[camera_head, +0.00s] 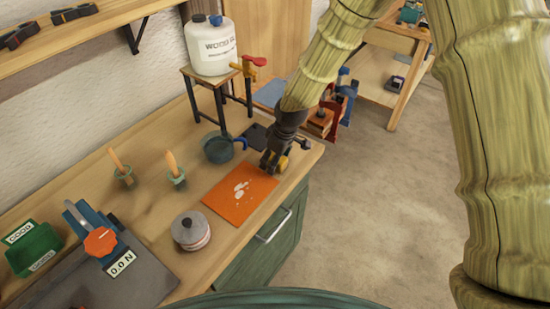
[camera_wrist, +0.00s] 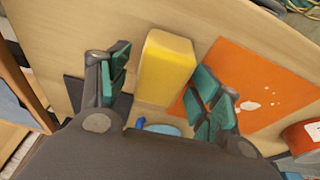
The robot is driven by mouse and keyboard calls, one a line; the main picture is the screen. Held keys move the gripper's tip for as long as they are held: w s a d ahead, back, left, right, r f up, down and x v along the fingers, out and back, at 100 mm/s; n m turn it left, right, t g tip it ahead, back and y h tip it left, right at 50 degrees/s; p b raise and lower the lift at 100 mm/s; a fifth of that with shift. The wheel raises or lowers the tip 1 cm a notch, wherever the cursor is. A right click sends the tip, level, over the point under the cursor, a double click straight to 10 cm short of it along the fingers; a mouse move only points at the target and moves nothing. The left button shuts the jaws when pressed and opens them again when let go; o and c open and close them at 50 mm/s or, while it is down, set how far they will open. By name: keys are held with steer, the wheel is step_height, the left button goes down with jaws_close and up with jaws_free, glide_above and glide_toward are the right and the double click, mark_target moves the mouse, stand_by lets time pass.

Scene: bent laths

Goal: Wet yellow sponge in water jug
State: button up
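The yellow sponge (camera_wrist: 167,68) stands out between the fingers of my gripper (camera_wrist: 166,88) in the wrist view. The green-padded fingers are apart, one on each side of it, with a narrow gap showing on the left. In the head view my gripper (camera_head: 274,162) is low over the bench's right end, and a bit of the sponge (camera_head: 283,163) shows beside it, mostly hidden. The teal water jug (camera_head: 217,149), with a blue handle, stands on the bench left of my gripper. A light-blue surface and blue handle, likely the jug's (camera_wrist: 163,129), show at the wrist view's bottom edge.
An orange sheet (camera_head: 229,207) with white spots lies close to my gripper. A round tin (camera_head: 190,232) stands in front of it. A white glue container (camera_head: 210,48) sits on a stand behind the jug. Two wooden-handled tools (camera_head: 172,166) stand left of the jug.

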steer(key=v, duration=1.2)
